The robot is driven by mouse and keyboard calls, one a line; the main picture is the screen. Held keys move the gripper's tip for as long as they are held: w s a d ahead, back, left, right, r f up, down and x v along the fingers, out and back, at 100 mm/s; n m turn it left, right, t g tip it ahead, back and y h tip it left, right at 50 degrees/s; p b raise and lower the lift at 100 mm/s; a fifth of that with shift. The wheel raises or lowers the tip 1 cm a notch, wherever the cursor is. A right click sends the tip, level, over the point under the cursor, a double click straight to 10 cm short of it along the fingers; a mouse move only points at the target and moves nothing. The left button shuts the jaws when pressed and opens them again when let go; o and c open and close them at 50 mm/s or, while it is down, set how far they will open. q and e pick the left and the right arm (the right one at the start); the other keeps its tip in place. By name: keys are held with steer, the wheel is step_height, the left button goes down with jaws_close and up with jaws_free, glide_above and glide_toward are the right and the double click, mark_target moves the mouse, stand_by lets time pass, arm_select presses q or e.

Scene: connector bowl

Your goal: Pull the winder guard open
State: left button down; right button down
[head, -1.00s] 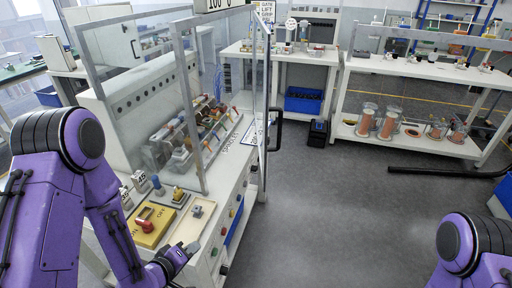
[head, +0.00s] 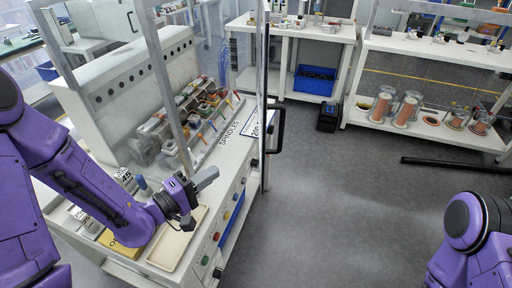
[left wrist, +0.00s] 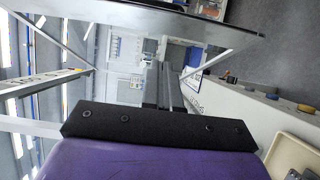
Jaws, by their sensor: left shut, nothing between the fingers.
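The winder guard (head: 262,60) is a framed clear panel on the winder bench, seen nearly edge-on in the head view. Its black upright handle (head: 280,130) sticks out on the right, over the aisle. My left gripper (head: 207,178) is shut and empty above the bench's front part, left of and nearer than the handle, and apart from it. In the left wrist view the gripper's fingers (left wrist: 165,88) point away from the camera; a framed panel crosses the top. My right arm shows at the lower right, but its gripper is out of view.
Spindles with several coils stand behind the clear front panel. A rack with copper spools (head: 407,108) stands at the back right.

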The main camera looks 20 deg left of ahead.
arm_select(q)
steer(key=w+d+p, duration=0.2)
steer(key=w+d, duration=0.6)
steer(key=w, duration=0.1)
steer(key=shift+d, duration=0.15)
steer(key=shift+w+r, duration=0.1)
